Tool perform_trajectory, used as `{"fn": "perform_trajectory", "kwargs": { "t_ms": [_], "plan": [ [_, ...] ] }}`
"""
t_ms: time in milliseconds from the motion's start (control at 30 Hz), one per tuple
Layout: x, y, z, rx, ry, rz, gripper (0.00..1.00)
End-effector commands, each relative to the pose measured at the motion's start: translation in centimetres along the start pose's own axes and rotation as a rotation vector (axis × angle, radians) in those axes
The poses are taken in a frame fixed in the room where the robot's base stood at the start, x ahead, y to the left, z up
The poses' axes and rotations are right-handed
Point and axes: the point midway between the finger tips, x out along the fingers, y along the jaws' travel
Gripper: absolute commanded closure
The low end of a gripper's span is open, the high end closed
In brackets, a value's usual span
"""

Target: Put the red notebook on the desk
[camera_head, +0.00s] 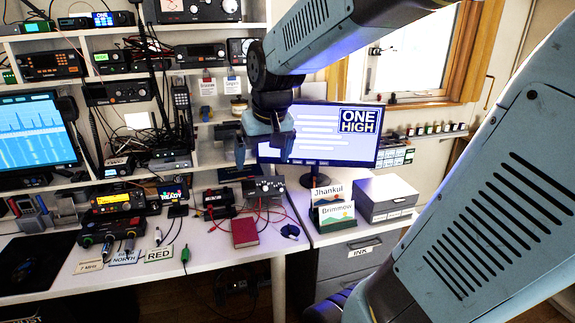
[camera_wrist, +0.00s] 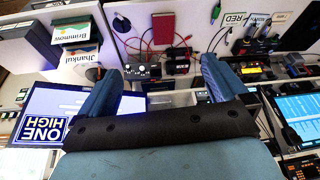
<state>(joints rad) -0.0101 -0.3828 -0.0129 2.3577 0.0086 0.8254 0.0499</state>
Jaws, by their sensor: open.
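The red notebook (camera_head: 245,232) lies flat on the white desk (camera_head: 215,254), near its front right part. In the wrist view the notebook (camera_wrist: 163,28) shows at the top middle, beyond the fingers and apart from them. My gripper (camera_head: 260,148) hangs in the air above and behind the notebook, in front of the shelves and monitor. In the wrist view my gripper (camera_wrist: 160,70) has its two blue fingers spread wide, with nothing between them.
A black box with knobs (camera_head: 263,188) and red cables stand behind the notebook. Small label cards, including RED (camera_head: 159,254), lie to its left. Name cards (camera_head: 334,203) and a grey box (camera_head: 386,197) stand on the drawer cabinet at right. Radios fill the shelves.

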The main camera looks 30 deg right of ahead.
Motion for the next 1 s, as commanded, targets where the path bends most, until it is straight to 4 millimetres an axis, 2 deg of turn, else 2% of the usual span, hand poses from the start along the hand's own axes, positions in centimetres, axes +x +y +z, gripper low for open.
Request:
{"fn": "perform_trajectory", "kwargs": {
  "t_ms": [33,233,500,667,1000],
  "plan": [
    [-1.1,0.1,1.0,-0.006,0.021,0.0,0.0],
    [-4.0,0.3,5.0,-0.031,0.082,0.001,0.0],
    [-6.0,0.5,9.1,-0.054,0.14,0.005,0.0],
    [-6.3,0.5,9.9,-0.059,0.151,0.006,0.0],
    [-6.3,0.5,9.9,-0.06,0.151,0.006,0.0]
  ]
}}
